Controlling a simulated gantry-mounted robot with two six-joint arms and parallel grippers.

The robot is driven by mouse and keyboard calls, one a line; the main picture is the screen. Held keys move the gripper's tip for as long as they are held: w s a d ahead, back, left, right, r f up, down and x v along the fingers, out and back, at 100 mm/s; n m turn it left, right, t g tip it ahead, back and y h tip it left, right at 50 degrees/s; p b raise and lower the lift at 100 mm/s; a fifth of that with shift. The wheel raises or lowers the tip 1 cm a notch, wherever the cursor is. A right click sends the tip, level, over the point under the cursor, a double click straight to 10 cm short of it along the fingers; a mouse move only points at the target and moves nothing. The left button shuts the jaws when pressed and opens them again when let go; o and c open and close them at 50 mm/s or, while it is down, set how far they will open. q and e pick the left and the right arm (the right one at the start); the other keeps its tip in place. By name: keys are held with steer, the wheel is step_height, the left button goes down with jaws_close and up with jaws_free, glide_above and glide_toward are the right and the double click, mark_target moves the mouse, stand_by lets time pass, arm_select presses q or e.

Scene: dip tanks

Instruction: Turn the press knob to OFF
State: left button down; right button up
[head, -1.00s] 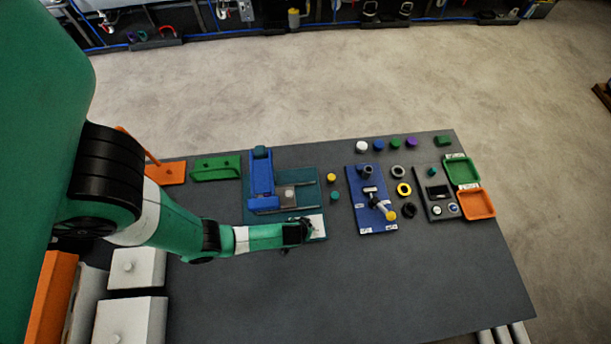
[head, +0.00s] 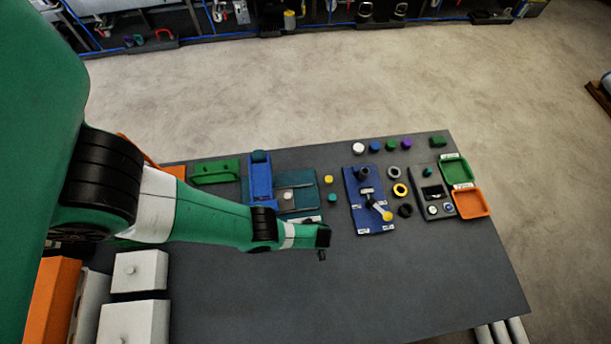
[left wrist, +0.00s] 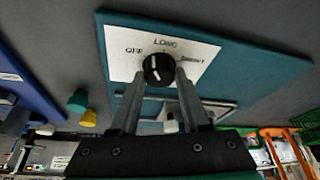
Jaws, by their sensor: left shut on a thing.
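The press is a blue frame (head: 260,180) on a teal base (head: 308,200) on the table. In the left wrist view, its black round knob (left wrist: 158,72) sits on a white label plate (left wrist: 122,62) reading OFF at left, LONG at the top and SHORT at right. The knob's white mark points upward and slightly left, between OFF and LONG as best I can tell. My left gripper (left wrist: 160,80) is shut on the knob, one finger on each side. In the head view my left gripper (head: 322,252) hides the knob. My right gripper is not in view.
Right of the press stand a yellow button (head: 328,180) and a blue panel (head: 366,215) with a yellow-ended lever. Further right are rings, a grey panel (head: 435,210), a green tray (head: 467,164) and an orange tray (head: 486,205).

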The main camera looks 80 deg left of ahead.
arm_select(q)
steer(key=shift+w+n+g+h+b, duration=0.1)
steer(key=shift+n+g+h+b, duration=0.25)
steer(key=shift+n, duration=0.85)
steer(key=shift+n+g+b, duration=0.35)
steer(key=shift+n+b, duration=0.05)
steer(key=shift+n, duration=0.4)
steer(key=shift+n+b, duration=0.3)
steer(key=shift+n, duration=0.3)
steer(key=shift+h, duration=0.25)
steer(key=shift+c, duration=1.9)
jaws_free()
